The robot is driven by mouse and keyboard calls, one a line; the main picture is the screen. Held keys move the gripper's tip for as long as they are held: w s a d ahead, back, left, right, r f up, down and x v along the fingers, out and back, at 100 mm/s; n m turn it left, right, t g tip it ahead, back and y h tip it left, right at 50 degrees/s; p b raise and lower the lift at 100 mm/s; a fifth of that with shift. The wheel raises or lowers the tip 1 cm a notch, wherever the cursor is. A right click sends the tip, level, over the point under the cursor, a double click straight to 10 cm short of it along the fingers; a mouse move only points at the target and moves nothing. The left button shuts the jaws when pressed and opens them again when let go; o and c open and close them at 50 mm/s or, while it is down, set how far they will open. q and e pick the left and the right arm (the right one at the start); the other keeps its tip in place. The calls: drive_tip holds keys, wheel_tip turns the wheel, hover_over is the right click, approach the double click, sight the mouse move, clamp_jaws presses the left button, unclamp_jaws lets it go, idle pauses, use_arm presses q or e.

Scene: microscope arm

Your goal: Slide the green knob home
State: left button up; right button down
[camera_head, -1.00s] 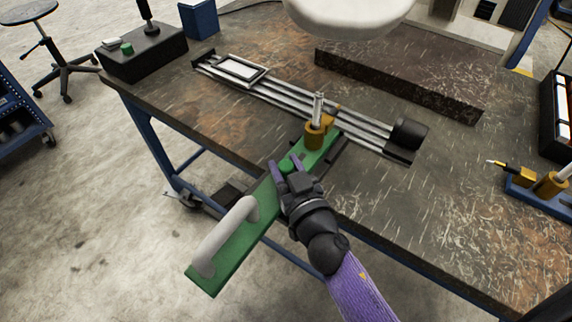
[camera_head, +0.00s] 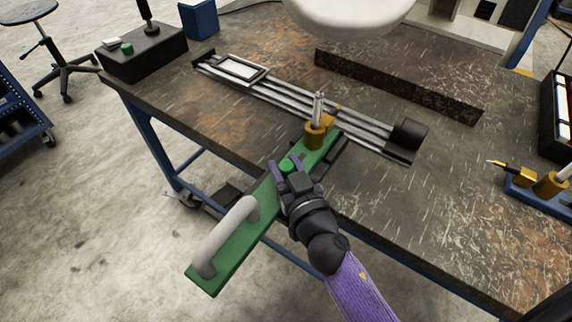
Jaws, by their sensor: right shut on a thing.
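The green knob (camera_head: 286,166) sits on a long green bar (camera_head: 262,195) that reaches from the rail assembly out past the table's front edge. My right gripper (camera_head: 284,167) is shut on the green knob, with its purple fingers on either side of it. The bar has a pale grey handle (camera_head: 225,236) on its near end. A brass holder (camera_head: 315,132) with a metal pin stands at the bar's far end, beside the silver rails (camera_head: 310,105). My left gripper is not in view.
A black box (camera_head: 145,55) with a green button stands at the table's back left. A dark rusty block (camera_head: 395,85) lies behind the rails. A blue stand (camera_head: 540,190) with brass parts sits at the right. The table's front right is clear.

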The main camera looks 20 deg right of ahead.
sight(297, 156)
idle(0.3)
drive_tip(key=shift+w+d, duration=0.15)
drive_tip(key=shift+d, duration=0.05)
drive_tip(key=shift+w+d+p, duration=0.35)
drive_tip(key=shift+w+d, duration=0.55)
drive_tip(key=shift+d, duration=0.2)
drive_tip(key=shift+c, duration=1.5)
unclamp_jaws()
